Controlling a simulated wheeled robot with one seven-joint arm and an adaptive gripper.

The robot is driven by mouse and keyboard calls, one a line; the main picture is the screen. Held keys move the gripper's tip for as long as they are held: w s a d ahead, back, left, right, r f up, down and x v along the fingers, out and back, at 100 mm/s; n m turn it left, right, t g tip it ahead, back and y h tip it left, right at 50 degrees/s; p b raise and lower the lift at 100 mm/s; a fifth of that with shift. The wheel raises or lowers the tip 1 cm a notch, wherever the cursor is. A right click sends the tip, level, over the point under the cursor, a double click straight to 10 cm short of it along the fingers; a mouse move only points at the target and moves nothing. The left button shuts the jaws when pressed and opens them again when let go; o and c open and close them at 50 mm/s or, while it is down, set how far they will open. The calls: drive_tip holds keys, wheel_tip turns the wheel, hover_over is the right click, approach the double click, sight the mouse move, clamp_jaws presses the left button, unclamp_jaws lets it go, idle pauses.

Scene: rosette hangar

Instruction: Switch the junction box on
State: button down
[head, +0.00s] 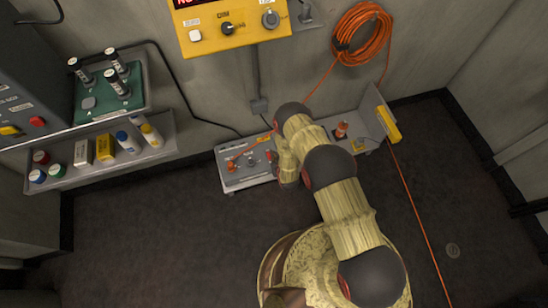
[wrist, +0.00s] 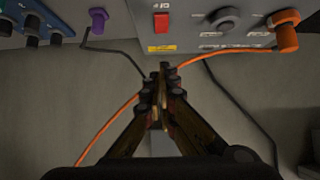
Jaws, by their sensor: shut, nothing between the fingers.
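A grey box (head: 262,178), which looks like the junction box, stands low against the wall in the head view. In the wrist view the same grey panel (wrist: 190,40) fills the top right. The switch's position is not clear. My gripper (wrist: 164,72) is shut and empty, its tips just below the panel in the picture, under the switch. In the head view my arm hides the fingertips and part of the box.
Dark and orange cables run close to my fingers. Shelves with bottles (head: 120,140) stand left; a yellow control panel (head: 230,25) hangs above. Open floor lies in front.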

drive_tip(key=b, duration=0.3)
hover_over(269, 156)
drive_tip(key=d, duration=0.1)
wheel_tip(269, 156, down, 5)
drive_tip(key=shift+s+r, duration=0.1)
drive_tip(key=shift+r, duration=0.05)
drive_tip(key=shift+w+f+b, duration=0.2)
drive_tip(key=shift+f+b, duration=0.4)
drive_tip(key=shift+f, duration=0.6)
drive_tip(key=shift+w+a+f+b, duration=0.1)
drive_tip(key=shift+f+b, duration=0.2)
drive_tip(key=shift+f, duration=0.35)
